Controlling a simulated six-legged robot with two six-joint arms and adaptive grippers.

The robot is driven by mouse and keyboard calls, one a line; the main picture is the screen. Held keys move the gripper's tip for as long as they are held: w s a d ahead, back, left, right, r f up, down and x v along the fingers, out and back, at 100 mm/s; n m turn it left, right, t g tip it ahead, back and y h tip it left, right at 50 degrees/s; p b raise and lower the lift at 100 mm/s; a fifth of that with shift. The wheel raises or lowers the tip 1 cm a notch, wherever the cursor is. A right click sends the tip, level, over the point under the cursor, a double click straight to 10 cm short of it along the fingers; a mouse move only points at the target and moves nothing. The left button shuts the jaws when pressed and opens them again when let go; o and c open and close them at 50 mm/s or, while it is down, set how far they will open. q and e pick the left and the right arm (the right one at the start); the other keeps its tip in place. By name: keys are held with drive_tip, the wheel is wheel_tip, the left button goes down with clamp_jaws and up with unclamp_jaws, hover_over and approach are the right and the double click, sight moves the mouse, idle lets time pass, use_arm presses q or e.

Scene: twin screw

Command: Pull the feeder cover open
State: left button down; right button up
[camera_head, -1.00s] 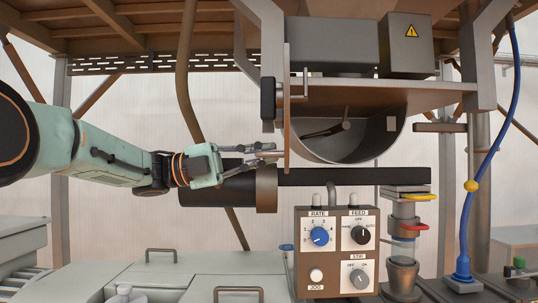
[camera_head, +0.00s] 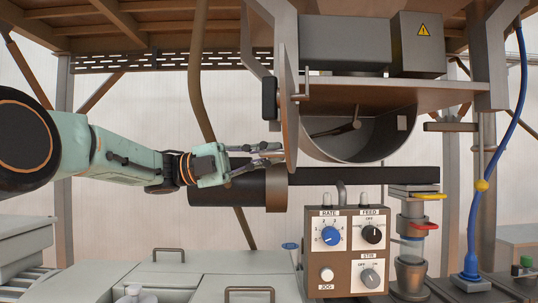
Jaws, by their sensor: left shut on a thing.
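The feeder cover (camera_head: 291,120) is a flat brownish-grey plate seen nearly edge-on. It stands out from the left side of the feeder drum (camera_head: 375,140), whose round mouth is uncovered and shows a dark inside with a paddle-like bar. My left gripper (camera_head: 276,153) reaches in from the left with its fingers at the lower edge of the cover and is shut on it. The exact grip point is small and hard to make out. My right gripper is out of view.
A dark horizontal tube (camera_head: 370,175) runs below the drum. A control box (camera_head: 345,250) with knobs stands beneath it. A blue cable (camera_head: 512,130) hangs at right. Pale lidded bins (camera_head: 200,270) fill the lower left. The space above my left arm is mostly free.

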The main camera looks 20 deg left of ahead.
use_arm(q)
drive_tip(key=shift+d+f, duration=0.1)
drive_tip(key=shift+f, duration=0.2)
drive_tip(key=c, duration=1.8)
unclamp_jaws()
drive_tip(key=shift+s, duration=0.1)
drive_tip(key=o, duration=0.4)
drive_tip(key=shift+s+r, duration=0.2)
drive_tip(key=shift+r, duration=0.05)
drive_tip(key=shift+c, duration=0.2)
drive_tip(key=shift+w, duration=0.2)
drive_tip(key=shift+a, duration=0.4)
drive_tip(key=v, duration=1.1)
drive_tip(key=shift+a, duration=0.15)
